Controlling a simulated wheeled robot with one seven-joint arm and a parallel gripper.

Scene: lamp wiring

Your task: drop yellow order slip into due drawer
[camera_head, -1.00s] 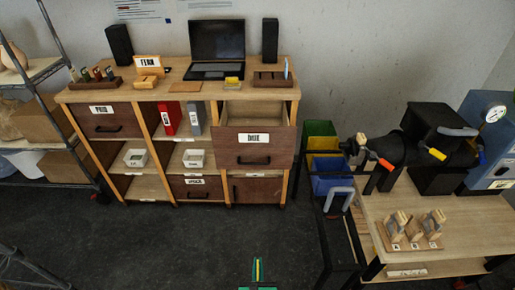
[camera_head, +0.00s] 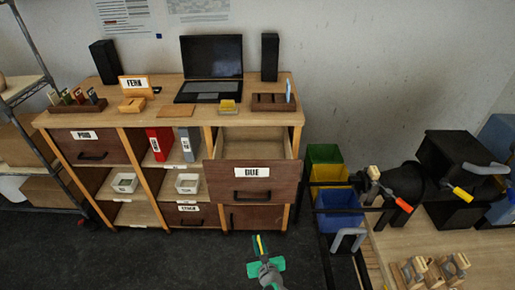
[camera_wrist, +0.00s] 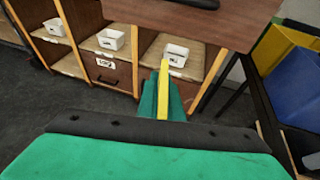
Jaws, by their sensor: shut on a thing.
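The yellow order slip (camera_head: 260,245) stands up between the fingers of my green gripper (camera_head: 265,264) in the head view. In the wrist view the slip (camera_wrist: 163,90) shows as a thin yellow strip, and my gripper (camera_wrist: 162,108) is shut on it. The due drawer (camera_head: 252,182) is the dark brown drawer labelled "DUE" at the cabinet's upper right. It is pulled out, and its open top shows a pale inside. My gripper is in front of the cabinet, apart from the drawer and lower in the picture. The drawer's front and handle also show at the top of the wrist view (camera_wrist: 205,18).
The cabinet top (camera_head: 180,133) bears a laptop (camera_head: 211,69), speakers and small wooden holders. Blue, yellow and green bins (camera_head: 338,211) stand right of the cabinet, beside a workbench (camera_head: 430,240). A shelf rack is at the left. The floor before the cabinet is clear.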

